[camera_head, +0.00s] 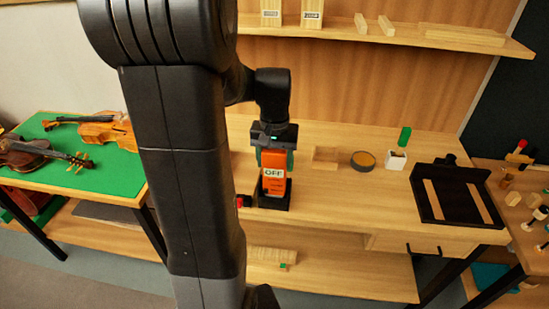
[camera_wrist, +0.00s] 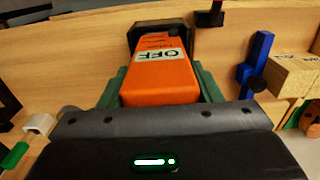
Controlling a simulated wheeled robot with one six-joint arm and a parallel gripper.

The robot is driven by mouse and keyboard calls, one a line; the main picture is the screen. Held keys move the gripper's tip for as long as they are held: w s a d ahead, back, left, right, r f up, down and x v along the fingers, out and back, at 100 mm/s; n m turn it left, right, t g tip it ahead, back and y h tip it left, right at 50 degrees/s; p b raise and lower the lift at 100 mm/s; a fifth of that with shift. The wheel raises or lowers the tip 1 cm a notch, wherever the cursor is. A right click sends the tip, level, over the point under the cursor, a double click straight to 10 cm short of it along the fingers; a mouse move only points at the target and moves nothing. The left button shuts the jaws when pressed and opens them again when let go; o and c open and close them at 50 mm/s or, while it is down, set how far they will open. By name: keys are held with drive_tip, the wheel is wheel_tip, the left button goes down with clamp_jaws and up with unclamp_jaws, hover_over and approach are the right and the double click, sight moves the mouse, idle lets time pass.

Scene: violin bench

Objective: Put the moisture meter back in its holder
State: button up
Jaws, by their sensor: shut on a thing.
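The moisture meter (camera_head: 274,173) is an orange block with a white label reading OFF, standing roughly upright. My gripper (camera_head: 275,159) is shut on its upper part from above. In the wrist view the meter (camera_wrist: 160,80) sits between the green fingers of my gripper (camera_wrist: 160,92). The black holder (camera_head: 274,202) is at the meter's lower end, near the bench's front edge. In the wrist view the holder (camera_wrist: 135,38) frames the meter's far end. The meter's bottom is hidden, so I cannot tell how deep it sits in the holder.
On the bench (camera_head: 330,205), a wooden tray (camera_head: 325,157), a round dark tin (camera_head: 363,160) and a white box (camera_head: 396,159) stand to the right. A small red item (camera_head: 241,201) is just left of the holder.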

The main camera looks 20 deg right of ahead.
drive_tip(key=shift+f+b, duration=0.35)
drive_tip(key=shift+f, duration=0.25)
drive_tip(key=o, duration=1.5)
wheel_tip(320, 180, up, 14)
wheel_tip(320, 180, down, 13)
drive_tip(key=shift+f+p, duration=0.1)
drive_tip(key=shift+p, duration=0.3)
drive_tip(key=shift+r, duration=0.2)
